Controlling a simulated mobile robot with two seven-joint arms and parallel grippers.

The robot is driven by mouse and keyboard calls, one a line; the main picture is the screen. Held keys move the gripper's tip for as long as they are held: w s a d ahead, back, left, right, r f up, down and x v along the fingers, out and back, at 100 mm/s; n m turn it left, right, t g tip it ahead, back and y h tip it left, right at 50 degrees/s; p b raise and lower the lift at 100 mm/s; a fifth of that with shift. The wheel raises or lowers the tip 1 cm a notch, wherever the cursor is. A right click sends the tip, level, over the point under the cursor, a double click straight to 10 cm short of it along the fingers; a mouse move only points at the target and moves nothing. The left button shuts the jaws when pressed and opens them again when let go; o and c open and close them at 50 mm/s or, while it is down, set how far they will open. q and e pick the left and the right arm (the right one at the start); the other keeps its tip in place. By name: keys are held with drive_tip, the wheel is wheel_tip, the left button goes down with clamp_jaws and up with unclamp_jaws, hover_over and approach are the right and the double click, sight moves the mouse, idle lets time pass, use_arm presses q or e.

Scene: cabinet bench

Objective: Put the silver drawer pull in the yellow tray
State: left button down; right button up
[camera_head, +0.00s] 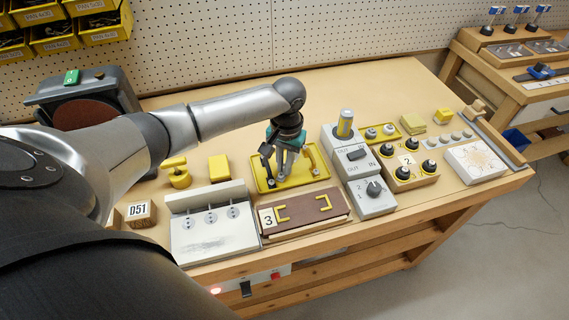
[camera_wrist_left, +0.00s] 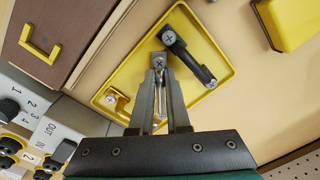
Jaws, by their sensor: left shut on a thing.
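The yellow tray (camera_head: 302,181) lies on the bench in the middle of the head view; it also fills the middle of the left wrist view (camera_wrist_left: 207,45). My left gripper (camera_head: 285,172) points down over the tray. Its fingers (camera_wrist_left: 160,100) are shut on the silver drawer pull (camera_wrist_left: 159,62), whose screw end shows between the fingertips. Most of the pull is hidden by the fingers, and I cannot tell whether it touches the tray floor. A black pull (camera_wrist_left: 187,55) and a small brass-coloured pull (camera_wrist_left: 116,99) lie in the tray on either side. My right gripper is not in view.
A brown drawer-front board (camera_head: 304,215) with yellow pulls stands just in front of the tray. Grey switch boxes (camera_head: 371,197) stand close on its right. A yellow block (camera_head: 218,168) and a white socket panel (camera_head: 212,222) are to the left.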

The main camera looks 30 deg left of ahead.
use_arm(q)
drive_tip(key=shift+f, duration=0.1)
drive_tip(key=c, duration=0.9)
unclamp_jaws()
wheel_tip(320, 180, up, 12)
drive_tip(key=p, duration=0.3)
drive_tip(key=shift+d, duration=0.2)
